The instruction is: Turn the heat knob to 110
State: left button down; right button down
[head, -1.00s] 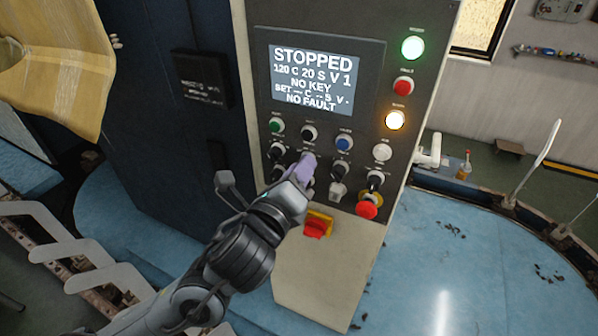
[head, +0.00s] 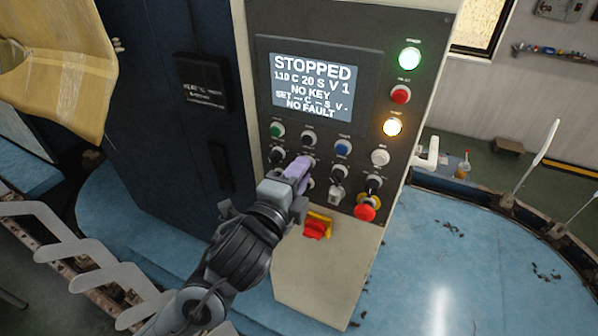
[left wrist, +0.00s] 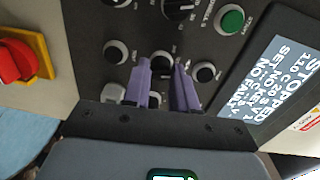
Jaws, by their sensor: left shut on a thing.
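The control panel's screen (head: 311,86) reads STOPPED, 110 C 20 S V 1, NO KEY, NO FAULT in the head view. The screen also shows, turned on its side, in the left wrist view (left wrist: 282,75). My left gripper (head: 300,168) reaches up to the lower knob row with its purple fingers. In the left wrist view its fingers (left wrist: 162,72) are on both sides of a dark knob (left wrist: 162,59) with a pale ring, and it is shut on it. The fingers hide most of this knob in the head view, and its label cannot be read. My right gripper is out of view.
Green (head: 277,130), blue (head: 343,147) and other buttons sit just above the gripper. A red emergency button (head: 365,211) is to the right. A red and yellow switch (head: 317,227) is just below. The blue table (head: 440,270) at right is mostly clear.

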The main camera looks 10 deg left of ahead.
pick_arm(q)
jog(key=shift+n, duration=0.3)
jog(key=c, duration=0.9)
grip_release()
jog(key=shift+b+v, duration=1.1)
jog(key=shift+v, duration=4.3)
jog(key=shift+a, duration=0.1)
